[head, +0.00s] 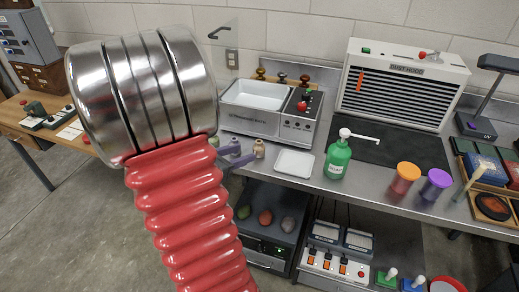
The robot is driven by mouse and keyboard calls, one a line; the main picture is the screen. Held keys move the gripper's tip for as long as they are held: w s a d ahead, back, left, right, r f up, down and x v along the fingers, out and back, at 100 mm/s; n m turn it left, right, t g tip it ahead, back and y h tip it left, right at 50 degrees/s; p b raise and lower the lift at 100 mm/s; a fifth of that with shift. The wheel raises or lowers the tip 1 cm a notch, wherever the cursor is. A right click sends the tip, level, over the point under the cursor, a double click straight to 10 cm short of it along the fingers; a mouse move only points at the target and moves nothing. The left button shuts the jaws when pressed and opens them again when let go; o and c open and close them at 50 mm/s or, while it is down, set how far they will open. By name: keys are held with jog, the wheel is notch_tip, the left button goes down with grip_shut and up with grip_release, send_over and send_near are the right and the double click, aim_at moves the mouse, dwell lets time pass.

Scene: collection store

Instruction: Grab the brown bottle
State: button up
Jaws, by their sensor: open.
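A small tan-brown bottle (258,149) stands on the steel counter, in front of the sink unit and left of a white tray. Two small purple-grey fingers, which look like my gripper (240,153), come out from behind my red ribbed arm. They are open and just left of the bottle, with nothing visible between them. I cannot tell whether they touch it. My arm, with its large chrome collar, hides the rest of the gripper and part of the counter.
The white tray (294,162) and a green pump bottle (338,159) stand to the right. Orange-lidded (405,178) and purple-lidded (435,184) jars are further right. The sink unit (272,108) and dust hood (402,84) stand behind. Counter around the pump bottle is partly clear.

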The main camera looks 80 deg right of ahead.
aim_at(257, 148)
jog(key=shift+x, duration=1.45)
jog(key=shift+x, duration=2.6)
jog(key=shift+d+r, duration=0.1)
jog(key=shift+r, duration=0.05)
jog(key=c, duration=0.9)
notch_tip(257, 148, up, 10)
jog(key=shift+w, duration=0.1)
